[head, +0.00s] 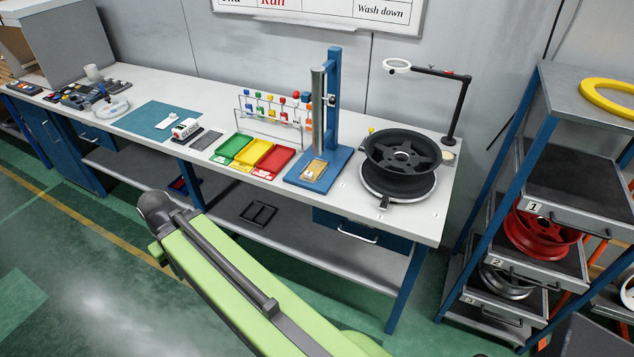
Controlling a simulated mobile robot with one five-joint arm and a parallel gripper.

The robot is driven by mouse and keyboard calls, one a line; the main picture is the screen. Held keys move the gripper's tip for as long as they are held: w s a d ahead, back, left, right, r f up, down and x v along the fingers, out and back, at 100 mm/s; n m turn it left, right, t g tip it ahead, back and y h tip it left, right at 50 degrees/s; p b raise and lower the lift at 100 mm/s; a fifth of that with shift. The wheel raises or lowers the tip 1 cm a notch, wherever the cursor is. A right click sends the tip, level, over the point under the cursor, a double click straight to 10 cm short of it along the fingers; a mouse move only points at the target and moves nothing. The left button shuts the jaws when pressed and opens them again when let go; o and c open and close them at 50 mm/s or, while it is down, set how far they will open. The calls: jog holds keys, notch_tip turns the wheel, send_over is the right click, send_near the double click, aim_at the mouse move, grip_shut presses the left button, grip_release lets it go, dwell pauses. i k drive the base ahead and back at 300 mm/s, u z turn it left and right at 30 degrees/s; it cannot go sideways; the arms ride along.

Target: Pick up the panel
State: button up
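No thing in the head view is plainly marked as the panel, and I cannot tell which flat piece it is. A small tan plate with a pale rim (314,170) lies on the blue base of the press stand (333,100). A dark flat piece (206,140) lies on the bench left of the green tray. A small white piece (166,122) lies on the teal mat (150,113). My green arm reaches up from the bottom, in front of the bench. My gripper does not show.
The long white bench (423,226) carries green (234,146), yellow (253,151) and red (274,159) trays, a small rack, and a black wheel (402,152) on a round stand. A shelf rack with wheels (543,231) stands right. Green floor is open at lower left.

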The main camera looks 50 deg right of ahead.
aim_at(315, 168)
jog(key=z, duration=0.15)
jog(key=i, duration=0.95)
jog(key=u, duration=0.05)
